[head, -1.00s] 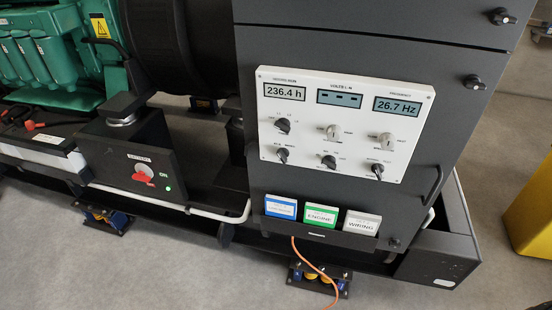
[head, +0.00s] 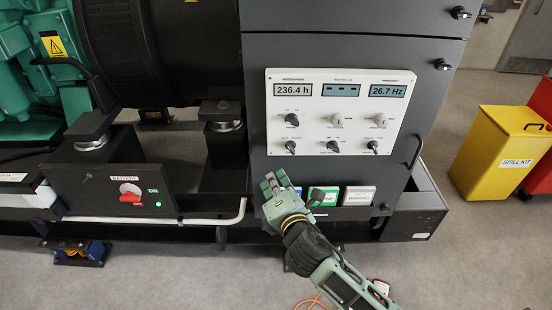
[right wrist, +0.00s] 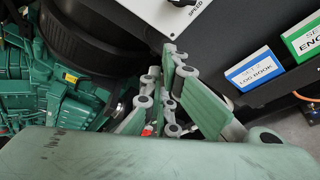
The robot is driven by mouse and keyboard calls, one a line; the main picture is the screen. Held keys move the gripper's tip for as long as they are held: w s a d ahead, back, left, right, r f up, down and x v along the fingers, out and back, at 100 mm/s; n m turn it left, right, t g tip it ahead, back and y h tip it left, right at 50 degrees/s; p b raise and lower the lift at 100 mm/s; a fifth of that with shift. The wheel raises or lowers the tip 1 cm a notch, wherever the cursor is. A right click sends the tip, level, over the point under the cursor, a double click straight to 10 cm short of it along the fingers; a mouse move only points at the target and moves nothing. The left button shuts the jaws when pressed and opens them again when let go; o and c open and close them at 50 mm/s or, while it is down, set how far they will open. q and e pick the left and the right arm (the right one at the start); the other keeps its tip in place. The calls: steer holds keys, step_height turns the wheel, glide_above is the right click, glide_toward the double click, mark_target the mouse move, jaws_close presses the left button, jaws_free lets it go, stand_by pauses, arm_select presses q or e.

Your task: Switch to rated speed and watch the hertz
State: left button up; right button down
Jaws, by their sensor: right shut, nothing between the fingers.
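The white control panel (head: 325,150) is on the dark cabinet front. Its frequency display (head: 388,91) reads 26.7 Hz, the hours display (head: 293,90) reads 236.4 h, and the middle display (head: 340,90) shows dashes. Several black and grey knobs sit below. The lower-left knob (head: 290,147) is above my right gripper (head: 271,182). That gripper is shut and empty, just below the panel's lower-left corner, apart from any knob. In the right wrist view, its fingers (right wrist: 170,60) show near the panel's corner, where a knob (right wrist: 183,2) marked SPEED is cut off at the top. My left gripper is not in view.
A blue log book (right wrist: 255,72) and a green engine booklet (right wrist: 305,35) stand in a holder near my gripper. A handle (head: 416,152) sticks out at right. The battery box (head: 110,175) has a red switch. A yellow spill kit bin (head: 497,155) stands right on open floor.

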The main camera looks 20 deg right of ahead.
mark_target(271, 148)
steer(key=w+d+p, duration=0.1)
steer(key=w, duration=0.2)
steer(key=w+d+p, duration=0.1)
steer(key=w, duration=0.1)
steer(key=w+p, duration=0.1)
steer(key=w, duration=0.2)
steer(key=shift+w+d, duration=0.35)
steer(key=shift+d, duration=0.05)
steer(key=shift+s+d+r+p, duration=0.15)
steer(key=shift+s+d+p, duration=0.05)
steer(key=shift+d+p, duration=0.15)
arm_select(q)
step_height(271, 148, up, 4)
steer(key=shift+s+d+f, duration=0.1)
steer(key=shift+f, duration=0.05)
arm_select(e)
steer(key=shift+w, duration=0.1)
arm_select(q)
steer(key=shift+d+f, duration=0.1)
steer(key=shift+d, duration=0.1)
arm_select(e)
steer(key=shift+m+b, duration=0.3)
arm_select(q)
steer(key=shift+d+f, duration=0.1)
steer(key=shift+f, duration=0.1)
